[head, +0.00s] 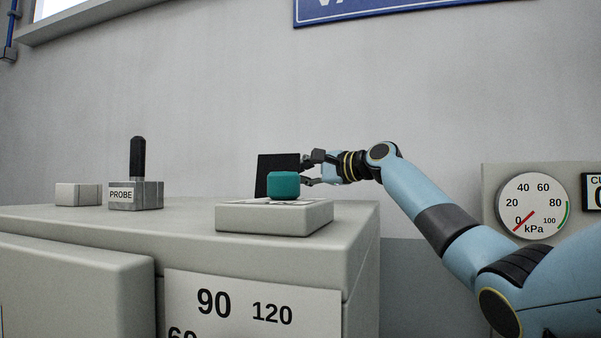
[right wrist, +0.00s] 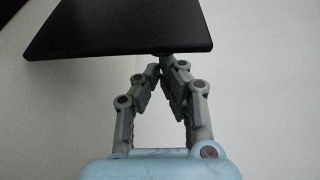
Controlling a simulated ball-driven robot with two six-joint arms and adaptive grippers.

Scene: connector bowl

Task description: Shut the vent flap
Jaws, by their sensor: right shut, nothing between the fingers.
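The vent flap appears to be the dark, flat panel (head: 270,172) standing up behind the teal knob on the cabinet top. It also shows in the right wrist view as a black plate (right wrist: 120,27) across the top. My right gripper (head: 308,169) is at the right edge of the panel, and in the right wrist view its fingertips (right wrist: 159,72) come together right at the plate's lower edge. The fingers are shut with nothing between them. I cannot tell whether they touch the panel. The flap's hinge and opening are hidden. My left gripper is not in view.
A teal knob (head: 284,185) sits on a pale block (head: 274,217) in front of the panel. A block marked PROBE (head: 136,196) with a black upright handle and a small pale block (head: 78,194) stand at left. A kPa gauge (head: 533,207) is at right.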

